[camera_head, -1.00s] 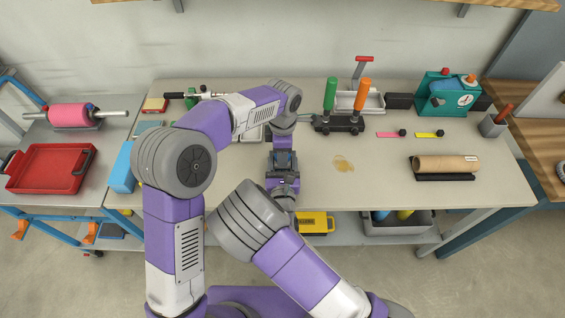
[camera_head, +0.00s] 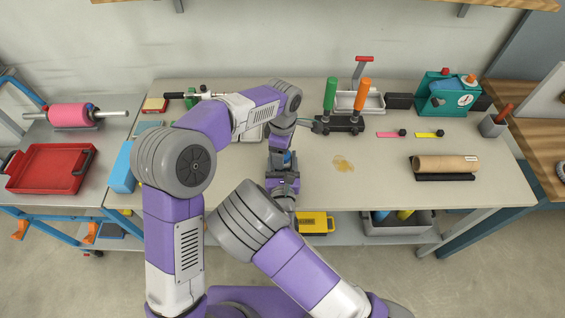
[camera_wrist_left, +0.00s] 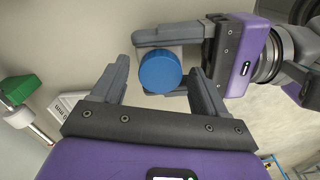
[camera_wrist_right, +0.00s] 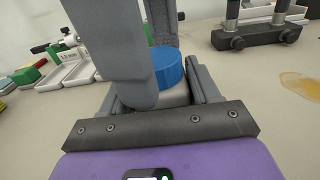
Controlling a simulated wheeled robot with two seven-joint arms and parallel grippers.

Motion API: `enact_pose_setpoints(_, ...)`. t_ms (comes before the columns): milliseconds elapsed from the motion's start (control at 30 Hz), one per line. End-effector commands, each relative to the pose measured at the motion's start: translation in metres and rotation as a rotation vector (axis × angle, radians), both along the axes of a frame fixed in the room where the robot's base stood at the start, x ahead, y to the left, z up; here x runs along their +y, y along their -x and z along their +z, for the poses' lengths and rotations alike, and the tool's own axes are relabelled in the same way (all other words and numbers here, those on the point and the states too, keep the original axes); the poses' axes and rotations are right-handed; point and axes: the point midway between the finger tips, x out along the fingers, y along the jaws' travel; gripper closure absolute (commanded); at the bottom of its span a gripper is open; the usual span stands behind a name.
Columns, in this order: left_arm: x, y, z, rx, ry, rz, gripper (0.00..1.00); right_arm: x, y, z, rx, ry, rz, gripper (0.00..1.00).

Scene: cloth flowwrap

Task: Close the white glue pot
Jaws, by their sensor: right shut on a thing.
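The white glue pot (camera_wrist_right: 178,95) stands upright between the fingers of my right gripper (camera_wrist_right: 160,90), which is shut on it. A blue cap (camera_wrist_right: 168,66) sits on top of the pot; I cannot tell how tightly. In the left wrist view the cap (camera_wrist_left: 160,72) shows as a round blue disc, with the right gripper (camera_wrist_left: 185,62) around the pot from the right. My left gripper (camera_wrist_left: 158,88) is open, its fingers on either side of the cap with visible gaps. In the head view the cap (camera_head: 288,157) is small and partly hidden by the grippers.
A dark stand with green and orange handles (camera_head: 340,124) is to the right at the back. A yellowish spill (camera_head: 343,163) and a brown roll (camera_head: 446,164) lie on the table (camera_head: 390,190). A blue block (camera_head: 122,168) lies at the left edge.

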Motion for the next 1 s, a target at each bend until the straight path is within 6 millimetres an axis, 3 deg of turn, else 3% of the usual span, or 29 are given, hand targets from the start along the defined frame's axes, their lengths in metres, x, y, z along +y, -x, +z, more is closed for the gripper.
enact_pose_setpoints(167, 0.000, 0.000, 0.002, -0.001, 0.000, 0.001, 0.27, 0.000, 0.000, 0.000, -0.001, 0.000, 0.000, 1.00)
enact_pose_setpoints(500, 0.000, 0.000, 0.042, -0.001, 0.000, 0.001, 0.27, 0.000, 0.000, 0.000, -0.001, 0.000, 0.000, 1.00)
enact_pose_setpoints(800, 0.000, 0.000, 0.045, 0.001, 0.000, 0.000, 0.27, 0.000, 0.000, 0.000, -0.001, 0.000, 0.000, 1.00)
enact_pose_setpoints(900, 0.000, 0.000, 0.050, -0.002, 0.001, -0.011, 0.40, 0.000, 0.000, 0.000, -0.001, 0.000, 0.000, 1.00)
enact_pose_setpoints(1000, -0.001, -0.001, 0.068, -0.004, 0.001, -0.059, 0.42, 0.000, 0.000, 0.000, -0.001, 0.000, 0.000, 1.00)
